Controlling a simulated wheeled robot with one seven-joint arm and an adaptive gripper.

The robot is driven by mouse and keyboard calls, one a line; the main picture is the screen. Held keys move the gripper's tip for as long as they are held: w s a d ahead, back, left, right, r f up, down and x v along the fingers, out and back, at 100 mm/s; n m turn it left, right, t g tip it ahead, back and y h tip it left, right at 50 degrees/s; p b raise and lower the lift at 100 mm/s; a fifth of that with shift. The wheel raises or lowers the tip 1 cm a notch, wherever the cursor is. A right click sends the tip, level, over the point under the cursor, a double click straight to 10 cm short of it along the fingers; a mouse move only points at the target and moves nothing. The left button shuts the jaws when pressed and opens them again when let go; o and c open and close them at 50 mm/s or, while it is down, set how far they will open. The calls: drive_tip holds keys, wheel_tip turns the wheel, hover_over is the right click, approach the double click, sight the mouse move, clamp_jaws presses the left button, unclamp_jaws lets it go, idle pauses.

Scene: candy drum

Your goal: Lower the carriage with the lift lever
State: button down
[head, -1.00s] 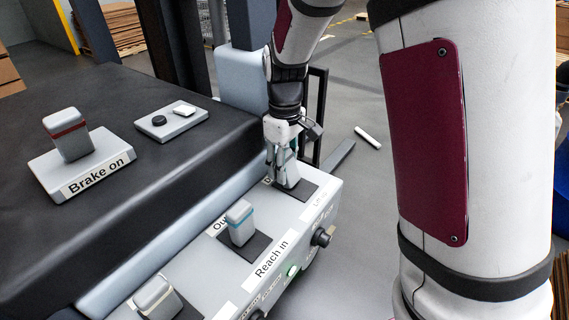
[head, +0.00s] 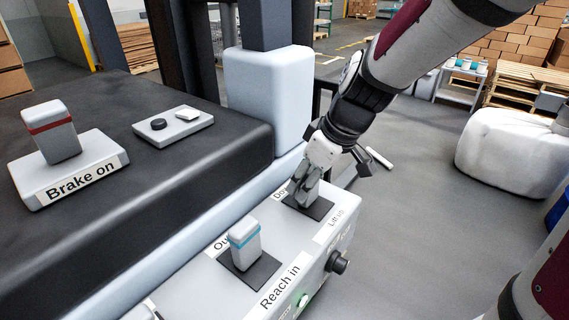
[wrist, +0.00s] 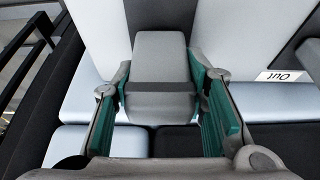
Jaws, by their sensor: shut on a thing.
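The lift lever (wrist: 160,62) is a grey block with a dark band. It fills the upper middle of the wrist view, between the two green-padded fingers. My gripper (head: 303,190) is shut on it, at the far end of the grey control panel (head: 200,290). In the head view the fingers hide most of the lever, above its dark plate. A "Lift up" label (head: 335,222) lies on the near side and a partly hidden label starting "Do" (head: 281,192) on the far side. The lever's exact tilt is hard to tell. I cannot pick out the carriage.
The blue-banded reach lever (head: 244,245) stands beside the lift lever, with "Reach in" (head: 280,286) in front. The red-banded brake block (head: 50,130) sits on the black top at left. A pale column (head: 268,95) rises behind the panel. Open floor lies right.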

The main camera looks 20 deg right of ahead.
drive_tip(key=shift+r, duration=0.1)
drive_tip(key=c, duration=1)
unclamp_jaws()
drive_tip(key=shift+o, duration=0.2)
drive_tip(key=v, duration=1.2)
drive_tip(key=s+a+f+m+h, duration=0.1)
drive_tip(key=s+m, duration=0.6)
drive_tip(key=s, duration=0.8)
wheel_tip(320, 180, down, 2)
drive_tip(key=shift+a+f+t+h, duration=0.15)
drive_tip(key=shift+a+t+h, duration=0.2)
drive_tip(key=shift+h, duration=0.55)
